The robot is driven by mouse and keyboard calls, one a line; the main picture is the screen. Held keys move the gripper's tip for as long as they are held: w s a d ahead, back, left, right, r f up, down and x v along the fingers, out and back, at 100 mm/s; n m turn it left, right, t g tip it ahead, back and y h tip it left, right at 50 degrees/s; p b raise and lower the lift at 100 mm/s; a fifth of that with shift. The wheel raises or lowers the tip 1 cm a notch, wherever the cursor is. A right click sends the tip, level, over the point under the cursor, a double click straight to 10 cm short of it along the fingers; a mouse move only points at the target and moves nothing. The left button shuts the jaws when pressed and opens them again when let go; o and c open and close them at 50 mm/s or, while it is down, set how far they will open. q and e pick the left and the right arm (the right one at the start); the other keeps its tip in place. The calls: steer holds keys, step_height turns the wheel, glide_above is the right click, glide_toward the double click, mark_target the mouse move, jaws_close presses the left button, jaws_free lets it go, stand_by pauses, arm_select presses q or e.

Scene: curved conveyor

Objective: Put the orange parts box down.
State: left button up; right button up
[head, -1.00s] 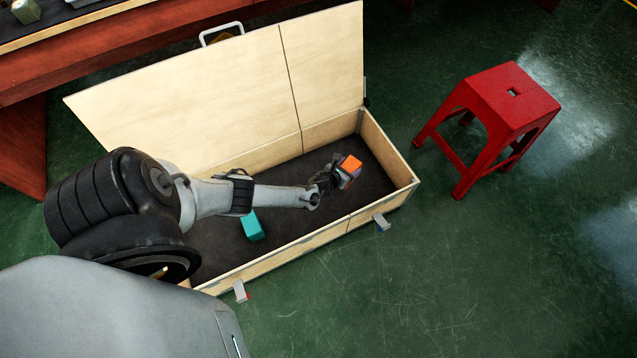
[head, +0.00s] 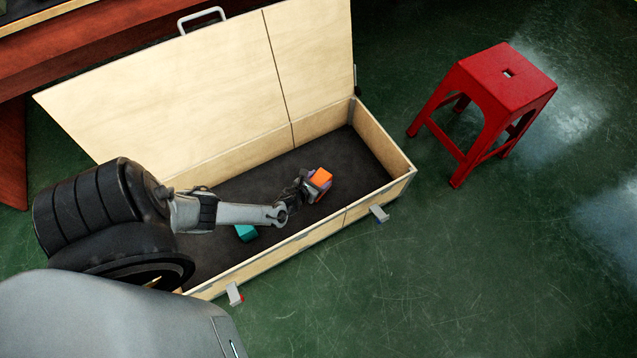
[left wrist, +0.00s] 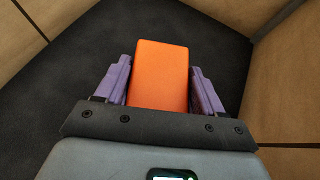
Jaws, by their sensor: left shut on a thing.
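The orange parts box (head: 321,177) is between the fingers of my left gripper (head: 314,188), inside the open wooden case. In the left wrist view the orange box (left wrist: 160,72) sits between the two purple fingers of my left gripper (left wrist: 160,88), which is shut on it. The dark case floor (left wrist: 60,75) shows around the box, with the walls near on both sides. I cannot tell whether the box touches the floor. My right gripper is not in view.
The wooden case (head: 400,182) stands open, its lid (head: 200,90) raised at the back. A teal box (head: 246,232) lies on the case floor, partly hidden by my left arm. A red stool (head: 505,80) stands to the right. The case's right end floor is clear.

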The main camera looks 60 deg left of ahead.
arm_select(q)
steer(key=shift+f+b, duration=0.45)
steer(key=shift+f, duration=0.5)
steer(key=shift+r, duration=0.1)
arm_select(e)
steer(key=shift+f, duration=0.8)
arm_select(q)
steer(key=o, duration=1.3)
steer(key=shift+c, duration=0.2)
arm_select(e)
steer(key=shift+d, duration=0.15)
